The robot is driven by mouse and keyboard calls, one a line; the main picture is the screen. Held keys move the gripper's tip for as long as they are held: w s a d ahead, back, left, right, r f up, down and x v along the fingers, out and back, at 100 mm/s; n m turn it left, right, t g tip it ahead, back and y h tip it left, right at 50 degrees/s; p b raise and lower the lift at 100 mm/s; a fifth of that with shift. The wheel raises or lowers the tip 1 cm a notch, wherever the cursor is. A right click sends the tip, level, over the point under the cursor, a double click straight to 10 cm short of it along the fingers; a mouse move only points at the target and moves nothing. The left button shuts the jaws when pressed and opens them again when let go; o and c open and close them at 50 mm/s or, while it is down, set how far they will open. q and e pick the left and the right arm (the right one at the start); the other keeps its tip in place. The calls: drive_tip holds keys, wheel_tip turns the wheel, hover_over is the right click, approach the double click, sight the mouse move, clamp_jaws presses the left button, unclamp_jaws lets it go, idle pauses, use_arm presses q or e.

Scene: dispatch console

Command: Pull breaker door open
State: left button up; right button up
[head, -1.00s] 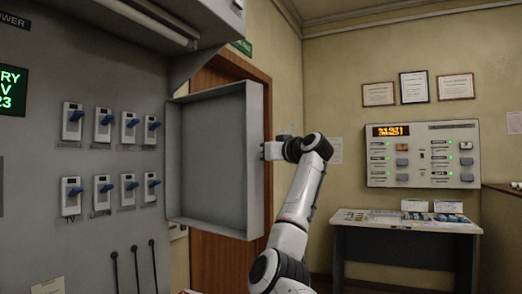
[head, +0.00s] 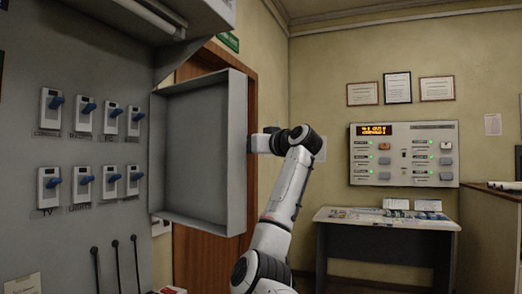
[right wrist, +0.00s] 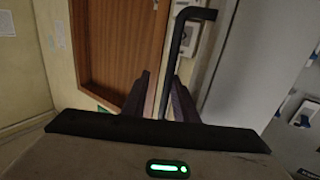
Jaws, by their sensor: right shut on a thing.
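The grey breaker door (head: 195,150) is a shallow tray-like panel standing swung out from the breaker cabinet (head: 60,140), its hollow inner face showing. My right gripper (head: 252,144) is at the door's outer free edge, partly hidden behind it. In the right wrist view, a dark bar handle (right wrist: 178,45) runs down between the two fingers of my right gripper (right wrist: 160,95), which is shut on it. The door's grey outer face (right wrist: 262,60) lies to the right of the handle there. My left gripper is not in view.
Several blue-lever switches (head: 84,116) line the cabinet, with black rods (head: 115,265) below. A brown wooden door (head: 205,255) stands behind the breaker door. A desk (head: 385,228) is at right under a wall console (head: 404,155). Floor room between is mostly hidden.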

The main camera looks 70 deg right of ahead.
drive_tip(key=d+b+v, duration=0.1)
drive_tip(key=v, duration=0.8)
drive_tip(key=shift+s, duration=0.45)
drive_tip(key=shift+a, duration=0.1)
